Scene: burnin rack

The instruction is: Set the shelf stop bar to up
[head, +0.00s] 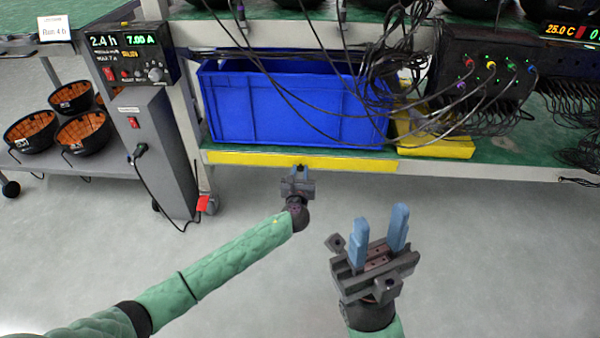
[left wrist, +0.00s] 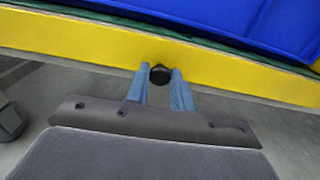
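The shelf stop bar (head: 255,159) is a long yellow bar along the front edge of the lower shelf, in front of the blue bin. In the left wrist view the yellow bar (left wrist: 85,42) crosses the picture, with a small black knob (left wrist: 160,75) on its face. My left gripper (head: 300,170) is at the middle of the bar. In the left wrist view its blue fingertips (left wrist: 160,80) are on both sides of the knob and appear to touch it. My right gripper (head: 380,232) is open and empty, in front of the rack over the floor.
A blue bin (head: 290,108) stands on the green lower shelf (head: 530,150) just behind the bar. Black cables hang over the bin and a yellow box (head: 435,148). A grey pedestal (head: 160,155) with a cable stands left. The floor in front is clear.

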